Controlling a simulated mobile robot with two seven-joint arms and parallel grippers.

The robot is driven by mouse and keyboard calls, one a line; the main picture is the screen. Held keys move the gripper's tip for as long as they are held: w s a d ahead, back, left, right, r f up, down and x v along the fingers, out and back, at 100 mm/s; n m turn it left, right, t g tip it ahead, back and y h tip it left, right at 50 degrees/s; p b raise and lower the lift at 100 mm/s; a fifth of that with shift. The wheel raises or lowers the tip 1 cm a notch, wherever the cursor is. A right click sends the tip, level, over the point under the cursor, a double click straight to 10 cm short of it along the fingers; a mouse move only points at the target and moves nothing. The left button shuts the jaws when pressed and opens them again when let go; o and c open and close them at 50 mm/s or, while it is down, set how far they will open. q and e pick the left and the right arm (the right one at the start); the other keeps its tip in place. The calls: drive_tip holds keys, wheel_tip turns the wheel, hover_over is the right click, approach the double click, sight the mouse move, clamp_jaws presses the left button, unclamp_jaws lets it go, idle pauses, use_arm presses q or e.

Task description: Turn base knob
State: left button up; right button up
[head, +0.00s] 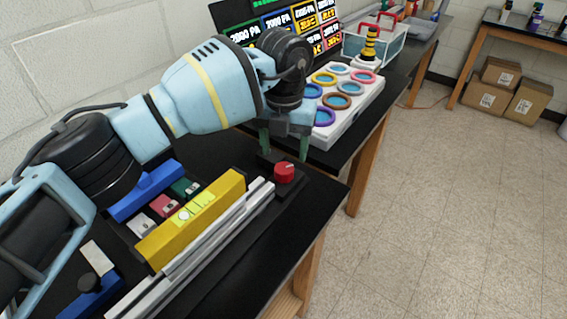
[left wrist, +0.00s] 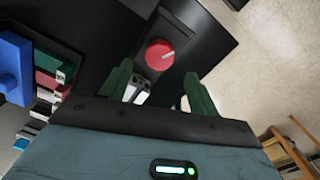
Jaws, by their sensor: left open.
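The base knob (head: 285,172) is a red round knob with a pale line mark, on a black base at the right end of the aluminium extrusion rails (head: 205,245) in the head view. In the left wrist view the red knob (left wrist: 160,53) shows ahead of the fingers, its mark pointing up and to the right. My left gripper (head: 284,150) has green fingers and is open, just behind the knob in the head view. In the left wrist view its fingers (left wrist: 158,90) are spread apart, with the knob beyond their tips and nothing between them. My right gripper is not in view.
A yellow block with a level (head: 190,218) and blue, red and green blocks (head: 185,187) lie left of the rails. A white tray with coloured rings (head: 345,120) stands on the table behind. Open floor (head: 450,220) lies to the right.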

sight(284, 168)
use_arm(q)
drive_tip(key=shift+f, duration=2.7)
drive_tip(key=shift+c, duration=0.3)
drive_tip(key=c, duration=0.9)
